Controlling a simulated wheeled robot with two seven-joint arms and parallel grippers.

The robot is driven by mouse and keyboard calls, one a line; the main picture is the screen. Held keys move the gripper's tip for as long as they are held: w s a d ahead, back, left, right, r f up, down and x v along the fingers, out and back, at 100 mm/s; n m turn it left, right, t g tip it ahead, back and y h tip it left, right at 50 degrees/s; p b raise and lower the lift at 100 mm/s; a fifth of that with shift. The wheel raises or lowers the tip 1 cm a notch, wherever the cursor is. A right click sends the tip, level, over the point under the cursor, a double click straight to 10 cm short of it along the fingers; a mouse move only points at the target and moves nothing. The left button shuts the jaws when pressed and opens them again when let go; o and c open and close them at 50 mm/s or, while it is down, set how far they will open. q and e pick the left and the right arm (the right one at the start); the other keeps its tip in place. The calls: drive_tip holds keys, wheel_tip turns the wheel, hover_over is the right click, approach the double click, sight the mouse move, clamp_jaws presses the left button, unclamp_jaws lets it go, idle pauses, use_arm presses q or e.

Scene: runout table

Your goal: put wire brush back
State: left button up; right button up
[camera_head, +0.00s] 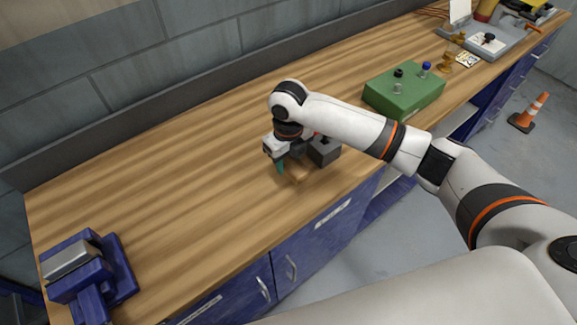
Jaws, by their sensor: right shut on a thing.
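My right gripper (282,162) points down at the middle of the wooden workbench (190,160), close over its top. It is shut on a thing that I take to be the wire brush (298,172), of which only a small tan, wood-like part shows. The gripper and wrist hide most of it, and I cannot tell whether it touches the bench. A teal piece shows at the fingertips. A dark grey block (325,152) stands just right of the gripper, partly hidden by my arm. My left gripper is not in view.
A blue vise (88,275) sits at the front left corner. Farther right are brass pieces (447,60) and a grey device (488,42). An orange cone (530,112) stands on the floor.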

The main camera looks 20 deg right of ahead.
sight(288, 168)
wheel_tip(288, 168, down, 3)
drive_tip(key=shift+f+p, duration=0.15)
drive_tip(key=shift+p, duration=0.25)
drive_tip(key=shift+f, duration=0.15)
drive_tip(key=shift+f, duration=0.1)
drive_tip(key=o, duration=0.9)
drive_tip(key=shift+o, duration=0.2)
wheel_tip(288, 168, up, 12)
drive_tip(key=shift+r+b, duration=0.15)
drive_tip(key=shift+b, duration=0.9)
drive_tip(key=shift+s, duration=0.1)
